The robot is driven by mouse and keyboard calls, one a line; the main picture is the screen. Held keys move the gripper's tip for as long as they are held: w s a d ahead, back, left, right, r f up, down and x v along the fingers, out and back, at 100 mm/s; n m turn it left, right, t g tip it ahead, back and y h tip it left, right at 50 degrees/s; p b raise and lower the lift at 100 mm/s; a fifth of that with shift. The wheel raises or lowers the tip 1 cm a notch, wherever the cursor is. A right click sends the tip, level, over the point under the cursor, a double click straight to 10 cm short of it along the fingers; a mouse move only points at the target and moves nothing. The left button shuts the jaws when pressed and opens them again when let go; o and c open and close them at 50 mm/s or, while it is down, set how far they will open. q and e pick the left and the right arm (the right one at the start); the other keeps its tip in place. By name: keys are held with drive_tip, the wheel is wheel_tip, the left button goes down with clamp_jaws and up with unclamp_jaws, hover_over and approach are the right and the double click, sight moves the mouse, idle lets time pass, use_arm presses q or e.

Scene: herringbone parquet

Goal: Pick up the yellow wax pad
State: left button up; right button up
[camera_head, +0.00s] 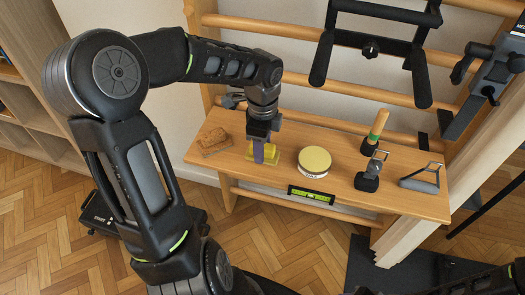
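A yellow block-like pad (267,177), which looks like the wax pad, sits on the wooden bench shelf (345,189), left of the middle. My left gripper (262,155) reaches straight down over it, with a purple-grey finger-like part in front of the yellow. The gripper and this part hide some of the pad. I cannot tell whether the fingers are closed on it. A round yellow-topped tin (314,160) with a pale side stands just right of it. My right gripper is out of view; only dark arm parts show at the lower right.
A brown block (213,140) lies left of the pad. A green level (311,194) lies at the front edge. Wooden rails rise behind.

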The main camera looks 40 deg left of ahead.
use_arm(q)
clamp_jaws()
idle(0.3)
drive_tip(key=shift+r, duration=0.1)
wheel_tip(320, 180, up, 10)
drive_tip(key=shift+f, duration=0.1)
idle(0.6)
drive_tip(key=c, duration=0.5)
unclamp_jaws()
clamp_jaws()
